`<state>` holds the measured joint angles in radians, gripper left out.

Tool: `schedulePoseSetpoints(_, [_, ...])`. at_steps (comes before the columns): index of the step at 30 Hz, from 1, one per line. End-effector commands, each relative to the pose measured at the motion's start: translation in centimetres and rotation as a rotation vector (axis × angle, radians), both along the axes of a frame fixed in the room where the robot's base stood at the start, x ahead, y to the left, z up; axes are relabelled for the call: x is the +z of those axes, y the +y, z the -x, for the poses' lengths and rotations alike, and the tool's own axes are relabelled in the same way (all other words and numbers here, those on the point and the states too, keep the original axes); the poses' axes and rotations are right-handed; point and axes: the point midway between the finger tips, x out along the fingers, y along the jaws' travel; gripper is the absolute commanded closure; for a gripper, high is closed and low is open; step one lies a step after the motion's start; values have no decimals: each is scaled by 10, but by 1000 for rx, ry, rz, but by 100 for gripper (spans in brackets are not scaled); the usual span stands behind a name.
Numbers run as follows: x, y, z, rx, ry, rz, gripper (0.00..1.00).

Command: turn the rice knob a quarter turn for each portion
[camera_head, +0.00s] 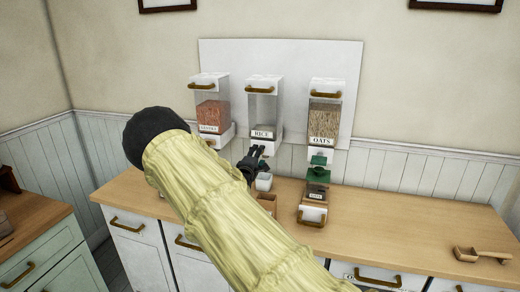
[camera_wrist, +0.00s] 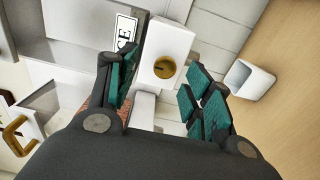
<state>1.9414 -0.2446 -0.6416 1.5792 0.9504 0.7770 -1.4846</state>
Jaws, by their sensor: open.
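The rice dispenser (camera_head: 263,105) hangs on the white back panel between two others. It is clear, with a brass handle on top and a "RICE" label. In the wrist view the rice knob (camera_wrist: 165,70) is a round brass disc with a dark slot, on a white block under the label. My gripper (camera_head: 256,152) is at the dispenser's lower end, and the knob is hidden behind it in the head view. In the wrist view my open gripper (camera_wrist: 160,80) has its green-padded fingers either side of the knob, with gaps. A white cup (camera_wrist: 250,78) stands on the counter below.
A reddish-filled dispenser (camera_head: 211,108) hangs left and the oats dispenser (camera_head: 325,112) right. Below the oats are a green object (camera_head: 318,174) and a wooden-edged box (camera_head: 313,214). A wooden scoop (camera_head: 482,255) lies at the right on the wooden counter (camera_head: 410,225), which has free room.

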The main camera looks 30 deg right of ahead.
Motion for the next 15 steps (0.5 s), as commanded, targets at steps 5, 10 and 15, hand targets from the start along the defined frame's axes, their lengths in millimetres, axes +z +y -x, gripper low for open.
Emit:
schedulePoseSetpoints(5, [-2, -19, -21, 2, 3, 0, 49])
schedulePoseSetpoints(10, [-2, -30, -30, 3, 2, -1, 49])
schedulePoseSetpoints(15, [-3, -35, -35, 3, 3, -1, 49])
